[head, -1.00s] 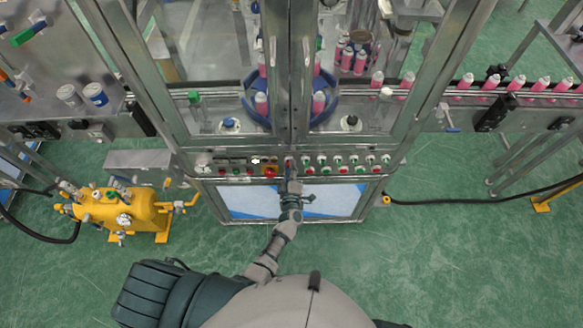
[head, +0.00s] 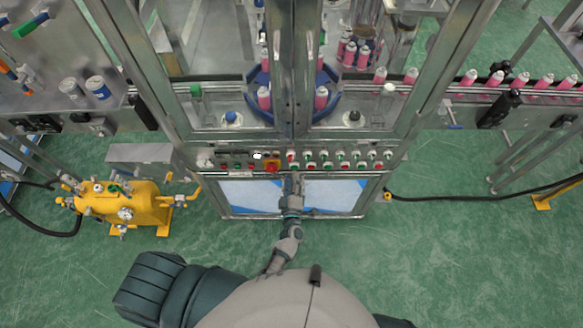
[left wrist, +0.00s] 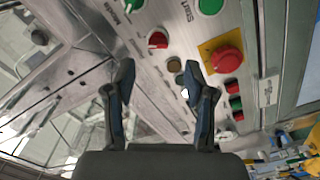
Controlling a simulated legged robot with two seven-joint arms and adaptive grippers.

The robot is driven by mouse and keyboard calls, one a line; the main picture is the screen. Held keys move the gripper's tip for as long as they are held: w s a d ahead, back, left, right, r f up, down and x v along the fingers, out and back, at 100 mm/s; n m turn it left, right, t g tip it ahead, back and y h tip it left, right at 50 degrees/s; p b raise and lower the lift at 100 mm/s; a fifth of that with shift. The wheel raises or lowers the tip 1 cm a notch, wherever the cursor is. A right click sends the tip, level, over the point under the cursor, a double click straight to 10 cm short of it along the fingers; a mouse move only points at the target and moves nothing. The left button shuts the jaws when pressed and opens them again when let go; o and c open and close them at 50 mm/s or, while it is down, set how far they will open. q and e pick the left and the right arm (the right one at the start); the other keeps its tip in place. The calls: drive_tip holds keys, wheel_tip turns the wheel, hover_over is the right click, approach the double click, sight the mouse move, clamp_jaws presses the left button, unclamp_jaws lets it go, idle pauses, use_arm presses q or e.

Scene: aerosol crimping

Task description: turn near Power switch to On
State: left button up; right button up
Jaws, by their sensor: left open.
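The control panel (head: 330,160) runs below the glass doors, with two rows of knobs and buttons. My left gripper (head: 293,175) is just in front of it, right of the red emergency stop (head: 271,166). In the left wrist view my left gripper (left wrist: 157,75) is open and empty, its fingertips apart near the panel. A red selector knob (left wrist: 158,40) shows beyond the gap between them, apparently untouched. A small white part (left wrist: 185,93) is by the right finger. The Power label is not readable, so I cannot tell which switch it names. My right gripper is out of view.
The emergency stop on its yellow plate (left wrist: 210,48) is close to the right finger. A green Start button (left wrist: 210,5) is near the top. A yellow tank (head: 120,205) stands on the floor at left. Bottles on a conveyor (head: 520,85) are at right.

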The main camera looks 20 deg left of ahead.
use_arm(q)
drive_tip(key=shift+a+v, duration=0.15)
drive_tip(key=shift+v, duration=0.9)
drive_tip(key=shift+a+v, duration=0.1)
drive_tip(key=shift+v, duration=0.9)
drive_tip(key=shift+s, duration=0.1)
drive_tip(key=shift+d+f, duration=0.1)
drive_tip(key=shift+d, duration=0.05)
drive_tip(key=s+d+f+m+g+h+b, duration=0.1)
drive_tip(key=s+f+m+g+h, duration=0.4)
drive_tip(key=f, duration=0.8)
drive_tip(key=s+d+f+m+g+h+b, duration=0.15)
drive_tip(key=s+f+m, duration=0.45)
drive_tip(key=s+f, duration=0.6)
drive_tip(key=s+a+f+m+g, duration=0.2)
drive_tip(key=s+a+f+g, duration=0.1)
drive_tip(key=s, duration=0.5)
drive_tip(key=s+a+f+m+g+y, duration=0.1)
drive_tip(key=s+a+f+m+g, duration=0.1)
drive_tip(key=s+a+f, duration=0.4)
drive_tip(key=s+a+f+m+g, duration=0.2)
drive_tip(key=s+a+f+g, duration=0.3)
drive_tip(key=s, duration=0.5)
wheel_tip(320, 180, down, 2)
drive_tip(key=shift+f, duration=0.25)
drive_tip(key=shift+s+y, duration=0.1)
drive_tip(key=shift+y, duration=0.15)
